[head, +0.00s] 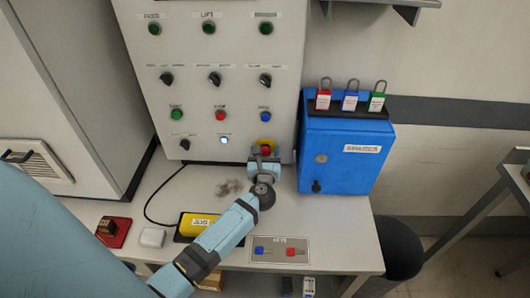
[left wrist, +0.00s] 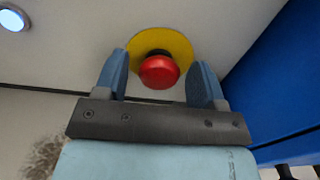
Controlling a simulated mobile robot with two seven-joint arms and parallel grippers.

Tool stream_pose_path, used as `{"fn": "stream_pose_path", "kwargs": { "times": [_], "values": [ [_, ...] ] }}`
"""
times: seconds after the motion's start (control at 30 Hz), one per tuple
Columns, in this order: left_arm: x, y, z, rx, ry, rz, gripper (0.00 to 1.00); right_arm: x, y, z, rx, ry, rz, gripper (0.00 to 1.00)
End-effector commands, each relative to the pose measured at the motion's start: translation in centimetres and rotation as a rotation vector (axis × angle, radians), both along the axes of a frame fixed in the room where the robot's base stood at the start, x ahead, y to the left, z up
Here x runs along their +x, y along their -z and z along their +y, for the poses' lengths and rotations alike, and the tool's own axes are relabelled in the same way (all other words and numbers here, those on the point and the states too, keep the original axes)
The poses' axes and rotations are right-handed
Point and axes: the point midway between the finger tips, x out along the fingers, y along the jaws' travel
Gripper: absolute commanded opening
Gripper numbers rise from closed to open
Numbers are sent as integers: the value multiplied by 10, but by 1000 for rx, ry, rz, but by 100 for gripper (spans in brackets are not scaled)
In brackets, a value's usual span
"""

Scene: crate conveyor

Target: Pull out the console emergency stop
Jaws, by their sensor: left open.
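The console emergency stop is a red mushroom button (left wrist: 159,71) on a yellow round plate (left wrist: 181,43), low on the right of the grey console panel (head: 186,52). In the head view the red button (head: 266,150) shows just above my left gripper (head: 265,154). In the left wrist view my left gripper (left wrist: 158,80) is open, with one blue finger on each side of the button. Gaps show between the button and both fingers. I cannot tell how deep the fingers reach around it. My right gripper is not in view.
A blue box (head: 341,155) with several padlocks on top stands close right of the button. A lit white-blue button (head: 224,139) is to the left. On the table (head: 341,236) are a yellow device (head: 195,222) and a plate with keys (head: 280,250).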

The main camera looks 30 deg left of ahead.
Motion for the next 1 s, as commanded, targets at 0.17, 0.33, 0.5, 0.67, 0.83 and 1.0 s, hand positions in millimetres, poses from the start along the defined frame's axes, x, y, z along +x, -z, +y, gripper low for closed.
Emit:
{"fn": "stream_pose_path", "kwargs": {
  "times": [0.17, 0.33, 0.5, 0.67, 0.83, 1.0],
  "values": [
    [2, 1, 1, -1, 0, 1, 64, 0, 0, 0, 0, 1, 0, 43],
    [1, 0, 1, -1, 0, 1, 52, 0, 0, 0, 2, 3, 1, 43],
    [1, 0, 1, 0, 0, 0, 13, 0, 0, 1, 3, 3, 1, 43],
    [0, 1, -1, -1, 0, 1, 0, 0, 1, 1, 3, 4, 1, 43],
    [-10, 1, -6, -2, -1, 1, 0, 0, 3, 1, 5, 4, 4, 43],
    [-10, 1, -6, 0, 0, 1, 0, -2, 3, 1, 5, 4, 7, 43]
  ]
}}
